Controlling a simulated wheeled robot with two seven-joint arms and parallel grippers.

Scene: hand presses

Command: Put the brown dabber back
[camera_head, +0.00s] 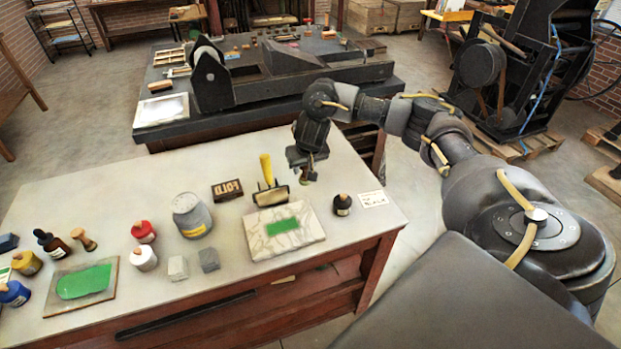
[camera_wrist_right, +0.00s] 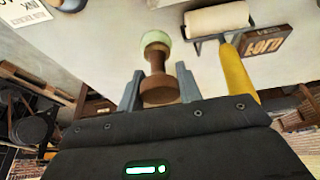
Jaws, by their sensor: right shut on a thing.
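My right gripper (camera_head: 306,168) is shut on a brown wooden dabber (camera_head: 308,176), above the right part of the pale table. In the right wrist view the gripper (camera_wrist_right: 158,80) has one finger on each side of the dabber (camera_wrist_right: 157,58), which has a turned wooden handle and a pale greenish pad at its far end. Another wooden dabber (camera_head: 84,240) stands at the table's left, beside a dark bottle (camera_head: 52,243). My left gripper is not in view.
A yellow-handled roller (camera_head: 271,195) rests behind a marble slab (camera_head: 255,243) with a green patch. A FOLD block (camera_head: 227,190), grey can (camera_head: 191,218) and label card (camera_head: 373,198) are nearby. A dark press (camera_head: 285,72) stands behind the table.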

